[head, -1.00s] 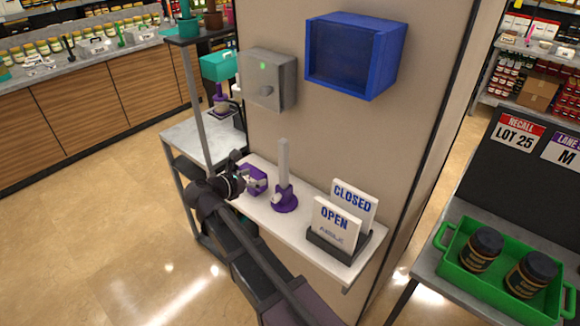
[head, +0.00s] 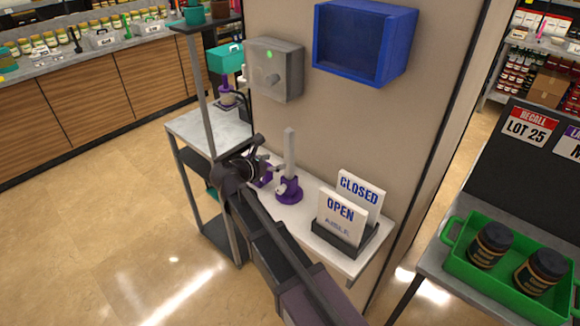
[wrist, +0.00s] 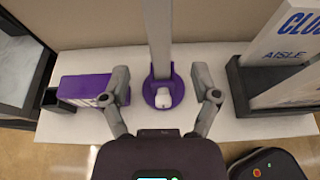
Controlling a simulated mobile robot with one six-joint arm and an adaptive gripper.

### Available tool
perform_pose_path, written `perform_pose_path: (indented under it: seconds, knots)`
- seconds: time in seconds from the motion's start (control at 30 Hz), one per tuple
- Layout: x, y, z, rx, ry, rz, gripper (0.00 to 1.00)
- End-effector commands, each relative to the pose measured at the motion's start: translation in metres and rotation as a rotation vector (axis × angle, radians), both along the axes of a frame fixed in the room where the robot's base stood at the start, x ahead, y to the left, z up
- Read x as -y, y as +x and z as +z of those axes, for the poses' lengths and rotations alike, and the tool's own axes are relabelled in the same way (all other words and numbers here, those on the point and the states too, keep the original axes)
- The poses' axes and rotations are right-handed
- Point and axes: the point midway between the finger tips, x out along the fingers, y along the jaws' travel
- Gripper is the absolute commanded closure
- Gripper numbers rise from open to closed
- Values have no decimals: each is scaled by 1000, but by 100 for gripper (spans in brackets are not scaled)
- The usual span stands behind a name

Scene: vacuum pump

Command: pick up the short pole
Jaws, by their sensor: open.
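A pale grey upright pole (head: 290,150), which looks like the short pole, stands in a round purple base (head: 289,191) on the white shelf (head: 311,223). The wrist view shows the pole (wrist: 158,38), its purple base (wrist: 174,87) and a white knob (wrist: 163,98) on the base's near side. My gripper (head: 268,164) is just left of the pole in the head view. In the wrist view its spread fingers (wrist: 161,80) frame the base and knob from the near side. It is open and empty, with no visible contact on the pole.
A purple box (wrist: 85,91) sits close left of the pole, beside the left finger. The sign holder (head: 335,243) with OPEN and CLOSED signs stands to the right. A wall rises behind, with a grey box (head: 274,69) and a blue box (head: 365,43).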

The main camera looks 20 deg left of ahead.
Motion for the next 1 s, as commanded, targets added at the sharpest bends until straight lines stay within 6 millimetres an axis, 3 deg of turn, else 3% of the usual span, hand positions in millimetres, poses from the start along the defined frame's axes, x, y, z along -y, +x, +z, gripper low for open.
perform_pose_path:
  seconds: [0.2, 0.7, 1.0]
  knots:
    - [7, 18, -8, 0, 1, 0, 21]
    - [10, 24, -9, 0, 0, -2, 21]
    - [22, 52, -19, 0, 0, -4, 21]
